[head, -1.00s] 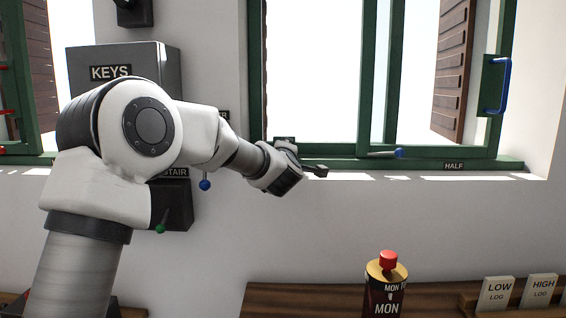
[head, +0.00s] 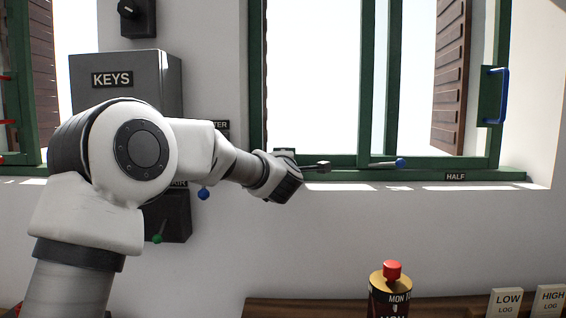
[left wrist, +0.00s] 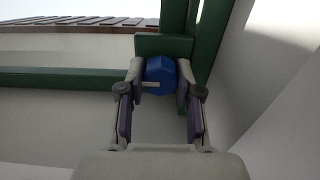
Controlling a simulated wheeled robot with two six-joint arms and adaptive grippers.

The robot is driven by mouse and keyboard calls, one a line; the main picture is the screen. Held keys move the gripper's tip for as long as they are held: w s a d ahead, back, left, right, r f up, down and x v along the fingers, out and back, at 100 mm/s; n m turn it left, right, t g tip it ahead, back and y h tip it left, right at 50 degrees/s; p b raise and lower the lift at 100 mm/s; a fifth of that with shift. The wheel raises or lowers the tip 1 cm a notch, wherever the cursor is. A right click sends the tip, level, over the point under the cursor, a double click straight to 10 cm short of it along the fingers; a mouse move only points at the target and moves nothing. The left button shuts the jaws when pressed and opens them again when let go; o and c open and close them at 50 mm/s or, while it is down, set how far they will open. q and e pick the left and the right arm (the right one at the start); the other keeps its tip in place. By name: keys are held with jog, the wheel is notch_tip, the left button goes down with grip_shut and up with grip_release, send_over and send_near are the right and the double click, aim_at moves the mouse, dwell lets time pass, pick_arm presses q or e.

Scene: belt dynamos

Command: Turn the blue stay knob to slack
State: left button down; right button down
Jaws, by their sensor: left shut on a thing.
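The blue stay knob (left wrist: 160,76) is faceted, with a pale pointer bar lying about level across its left half. It sits on a green plate (left wrist: 150,42) at the window frame corner. My left gripper (left wrist: 161,80) has one finger on each side of the knob and is shut on it. In the head view my left gripper (head: 312,168) is at the sill by the lower left window corner, and the knob is hidden there. My right gripper is in neither view.
A KEYS box (head: 120,75) and a blue-ball lever (head: 203,194) are by my left arm. A red-capped bottle (head: 391,285) stands below.

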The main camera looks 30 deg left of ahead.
pick_arm(q)
jog(key=c, duration=1.1)
grip_release()
jog(key=shift+r, duration=0.3)
jog(key=shift+c, duration=0.2)
jog(key=o, duration=0.4)
jog(key=shift+w+f, duration=0.2)
jog(key=shift+f, duration=0.05)
jog(key=v, duration=1.2)
jog(key=shift+f, duration=0.1)
